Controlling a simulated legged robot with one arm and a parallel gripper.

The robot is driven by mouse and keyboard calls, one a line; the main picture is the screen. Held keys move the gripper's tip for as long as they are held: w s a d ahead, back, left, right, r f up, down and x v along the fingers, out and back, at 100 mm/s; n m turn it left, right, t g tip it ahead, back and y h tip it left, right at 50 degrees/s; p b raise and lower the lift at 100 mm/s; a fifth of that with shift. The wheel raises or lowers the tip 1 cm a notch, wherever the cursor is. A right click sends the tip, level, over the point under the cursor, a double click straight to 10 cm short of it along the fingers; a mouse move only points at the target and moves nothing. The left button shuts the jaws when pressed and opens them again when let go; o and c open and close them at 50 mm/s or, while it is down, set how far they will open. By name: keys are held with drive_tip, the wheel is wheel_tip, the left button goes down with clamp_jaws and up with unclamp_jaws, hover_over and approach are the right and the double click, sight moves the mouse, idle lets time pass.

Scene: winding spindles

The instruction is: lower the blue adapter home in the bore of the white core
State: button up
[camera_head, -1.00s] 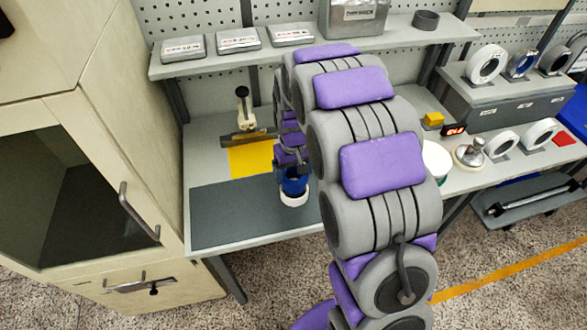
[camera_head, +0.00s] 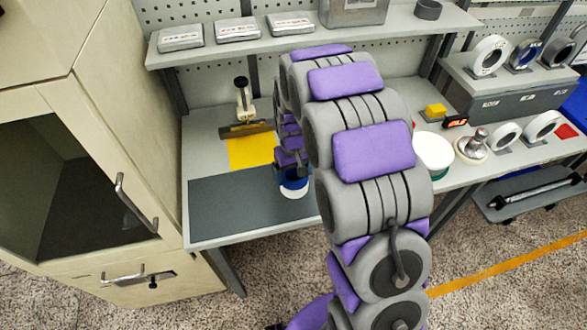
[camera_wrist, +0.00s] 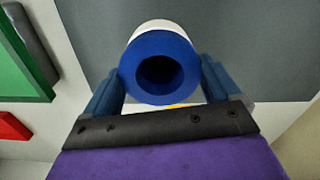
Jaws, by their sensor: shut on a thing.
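The blue adapter (camera_head: 293,183) is in my gripper (camera_head: 291,170) above the grey mat. In the wrist view it is a blue ring (camera_wrist: 133,72) with a dark hole, and my gripper (camera_wrist: 161,84) has a finger on either side of it. The white core (camera_head: 294,193) stands on the mat directly under the adapter. In the wrist view the core (camera_wrist: 165,25) shows as a white rim behind the blue ring. The adapter's lower part is hidden, and I cannot tell whether its flange touches the core.
The grey mat (camera_head: 235,210) is bare left of the core. A black-knobbed tool (camera_head: 242,100) stands behind, by a yellow patch (camera_head: 250,152). A white round container (camera_head: 433,148) stands right of my arm. A shelf (camera_head: 220,53) runs above the bench.

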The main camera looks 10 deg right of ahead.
drive_tip(key=shift+f, duration=0.2)
drive_tip(key=o, duration=0.8)
drive_tip(key=shift+c, duration=0.2)
drive_tip(key=shift+r, duration=0.15)
wheel_tip(320, 180, up, 17)
drive_tip(key=p, duration=0.3)
drive_tip(key=shift+p, duration=0.4)
drive_tip(key=s+r+m+g, duration=0.1)
drive_tip(key=s+r, duration=0.1)
drive_tip(key=s, duration=1.5)
drive_tip(key=s+r+m, duration=0.1)
drive_tip(key=s, duration=1.6)
drive_tip(key=shift+s+r+g, duration=0.15)
drive_tip(key=shift+r+g, duration=0.2)
drive_tip(key=shift+g, duration=0.05)
